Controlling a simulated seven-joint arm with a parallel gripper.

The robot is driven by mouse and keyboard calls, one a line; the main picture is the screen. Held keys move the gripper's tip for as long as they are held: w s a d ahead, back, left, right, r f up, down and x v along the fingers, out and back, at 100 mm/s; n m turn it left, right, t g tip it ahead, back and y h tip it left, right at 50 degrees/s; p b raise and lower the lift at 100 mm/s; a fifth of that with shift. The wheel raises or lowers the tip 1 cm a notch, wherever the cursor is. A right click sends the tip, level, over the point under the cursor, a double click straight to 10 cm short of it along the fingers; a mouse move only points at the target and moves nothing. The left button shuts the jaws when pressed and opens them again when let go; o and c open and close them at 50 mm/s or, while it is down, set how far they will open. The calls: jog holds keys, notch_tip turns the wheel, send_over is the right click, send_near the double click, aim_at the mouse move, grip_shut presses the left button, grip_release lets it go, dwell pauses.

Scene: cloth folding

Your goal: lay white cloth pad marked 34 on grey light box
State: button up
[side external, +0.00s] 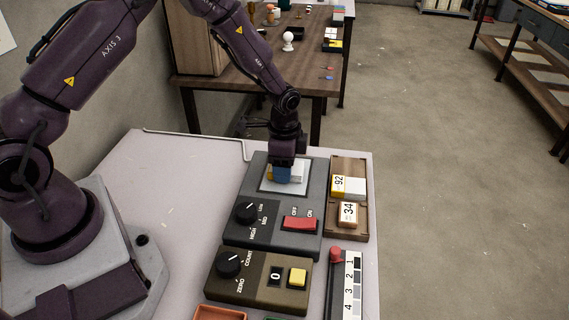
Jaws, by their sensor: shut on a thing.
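The grey light box (236,217) stands on the pale table, with a pale square panel (267,186) on its top. My gripper (283,174) is over this panel, pointing down, with blue at its tip. It is shut on a small block-like thing (299,173) with white and yellow parts, low over or touching the panel; I cannot tell which. No number shows on that thing, and the gripper hides much of it. The white pad marked 34 (348,214) lies in the front compartment of the wooden tray (347,164), right of the light box.
A yellow-and-white piece marked 92 (348,187) lies in the tray's rear compartment. The light box carries a black knob (246,213) and a red switch (299,223). A brown counter box (230,288) and a grey-scale strip (345,290) stand in front.

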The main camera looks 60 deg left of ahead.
jog(key=shift+f, duration=0.15)
jog(key=o, duration=0.9)
